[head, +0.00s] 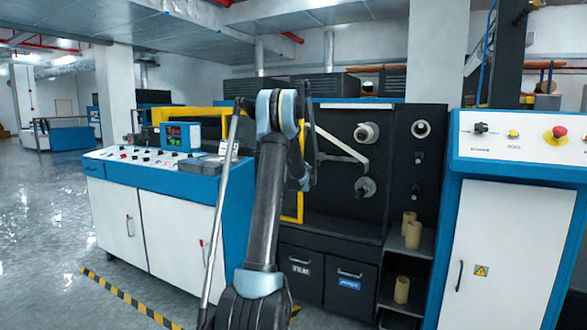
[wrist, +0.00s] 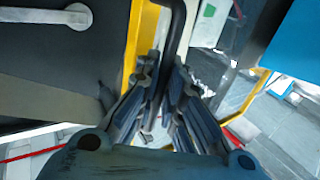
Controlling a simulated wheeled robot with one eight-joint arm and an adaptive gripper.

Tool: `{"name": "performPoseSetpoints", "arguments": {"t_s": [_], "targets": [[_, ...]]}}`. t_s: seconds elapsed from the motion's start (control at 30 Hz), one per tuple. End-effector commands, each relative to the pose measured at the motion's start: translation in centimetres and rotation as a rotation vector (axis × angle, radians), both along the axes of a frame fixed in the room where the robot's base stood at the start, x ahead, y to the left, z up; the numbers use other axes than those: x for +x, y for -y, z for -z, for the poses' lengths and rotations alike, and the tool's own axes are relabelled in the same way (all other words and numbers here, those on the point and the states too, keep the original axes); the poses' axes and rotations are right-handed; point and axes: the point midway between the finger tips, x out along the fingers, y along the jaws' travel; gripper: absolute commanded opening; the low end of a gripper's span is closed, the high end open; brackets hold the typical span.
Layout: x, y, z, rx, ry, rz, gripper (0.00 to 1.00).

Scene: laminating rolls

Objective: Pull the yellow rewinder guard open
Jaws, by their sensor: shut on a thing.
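The yellow rewinder guard (head: 300,207) shows in the head view as a thin yellow frame edge, partly hidden behind my arm, in front of the black machine. In the wrist view its yellow edge (wrist: 132,50) runs down beside my fingers. A black bar handle (wrist: 177,35) comes down between the fingers of my gripper (wrist: 168,105), which is shut on it. In the head view the gripper is hidden behind my arm. How far the guard stands open cannot be told.
A blue and white console (head: 165,205) stands left, and a white cabinet (head: 505,240) right. Roll spindles (head: 366,133) stick out of the black machine. Cardboard cores (head: 412,235) sit on shelves. Open floor (head: 45,240) lies at the left.

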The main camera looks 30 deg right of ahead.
Motion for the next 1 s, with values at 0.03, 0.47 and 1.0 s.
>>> {"name": "performPoseSetpoints", "arguments": {"t_s": [0.03,0.47,1.0], "targets": [[0.0,0.0,0.0,0.0,0.0,0.0,0.0],[-0.1,0.2,0.0,0.0,0.0,0.003,0.17],[-3.1,-0.8,0.0,0.0,0.0,0.005,0.17]]}}
